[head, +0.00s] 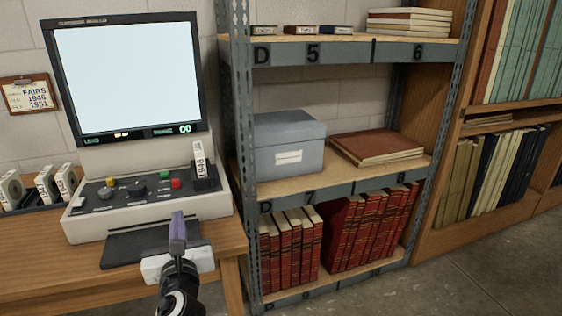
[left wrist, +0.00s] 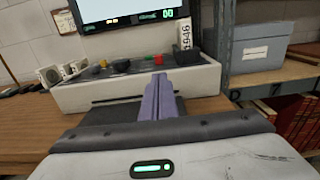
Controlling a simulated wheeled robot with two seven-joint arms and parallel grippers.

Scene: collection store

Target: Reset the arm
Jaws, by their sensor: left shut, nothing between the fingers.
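My left gripper (head: 178,226) is in front of the microfilm reader's control panel, above the dark plate at its front. Its purple fingers are together with nothing between them. The fingers also show in the left wrist view (left wrist: 158,97), pointing at the reader. The reader (head: 150,208) stands on the wooden desk, with a lit blank screen (head: 128,78) above. A white box labelled 1948 (head: 200,160) stands upright in a dark holder at the right of the panel; it also shows in the left wrist view (left wrist: 185,35). My right gripper is not in view.
A metal shelf unit (head: 240,150) stands right of the desk, with a grey box (head: 288,145), a brown folder (head: 378,147) and red volumes (head: 370,230). Several small film boxes (head: 45,185) stand at the desk's left. Floor (head: 490,270) is clear at the lower right.

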